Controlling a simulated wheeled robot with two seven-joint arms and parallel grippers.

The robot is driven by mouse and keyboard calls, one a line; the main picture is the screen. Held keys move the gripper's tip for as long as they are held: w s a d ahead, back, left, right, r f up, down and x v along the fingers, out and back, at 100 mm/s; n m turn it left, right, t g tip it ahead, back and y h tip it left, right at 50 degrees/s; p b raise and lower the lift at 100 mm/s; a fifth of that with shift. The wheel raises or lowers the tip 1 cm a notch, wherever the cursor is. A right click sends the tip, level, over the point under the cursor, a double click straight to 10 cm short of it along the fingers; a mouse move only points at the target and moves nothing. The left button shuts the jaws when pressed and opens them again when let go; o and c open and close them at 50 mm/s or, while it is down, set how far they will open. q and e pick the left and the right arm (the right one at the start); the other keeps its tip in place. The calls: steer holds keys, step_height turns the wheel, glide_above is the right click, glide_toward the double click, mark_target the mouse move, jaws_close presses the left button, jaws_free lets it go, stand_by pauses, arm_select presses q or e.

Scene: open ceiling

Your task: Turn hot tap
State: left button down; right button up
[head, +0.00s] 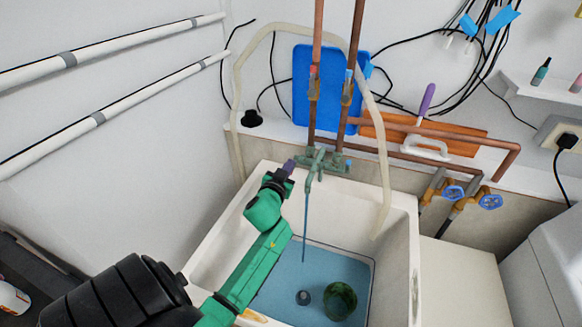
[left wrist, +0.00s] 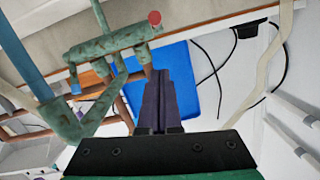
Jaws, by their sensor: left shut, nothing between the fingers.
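The greenish, weathered tap (head: 322,163) is mounted on the wall above the white sink (head: 403,225). A thin blue stream of water (head: 305,228) runs down from its spout. In the left wrist view the tap body (left wrist: 105,40) fills the upper left, with a red-capped end (left wrist: 154,18) and a blue-marked part (left wrist: 75,88). My left gripper (head: 289,165) is at the left end of the tap in the head view. Its dark fingers (left wrist: 158,95) are shut and empty, close to the tap; contact is unclear. My right gripper is not in view.
Copper pipes (head: 316,90) rise behind the tap past a blue board (head: 301,85). A pale hose (head: 384,150) loops over the sink. Blue valve wheels (head: 490,202) are at the right. A green round object (head: 340,300) and a dark plug (head: 303,297) lie in the sink.

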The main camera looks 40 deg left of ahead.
arm_select(q)
steer(key=w+f, duration=0.1)
steer(key=w+a+f, duration=0.1)
steer(key=f, duration=0.1)
steer(key=w+a+f, duration=0.1)
steer(key=shift+w+f+b, duration=0.1)
steer(key=shift+f+b, duration=0.1)
steer(key=shift+b, duration=0.2)
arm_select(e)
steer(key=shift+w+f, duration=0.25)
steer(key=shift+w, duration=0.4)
arm_select(q)
steer(key=f+t+b, duration=0.1)
steer(key=b, duration=0.5)
steer(key=shift+a+f+b, duration=0.1)
steer(key=shift+f+b, duration=0.25)
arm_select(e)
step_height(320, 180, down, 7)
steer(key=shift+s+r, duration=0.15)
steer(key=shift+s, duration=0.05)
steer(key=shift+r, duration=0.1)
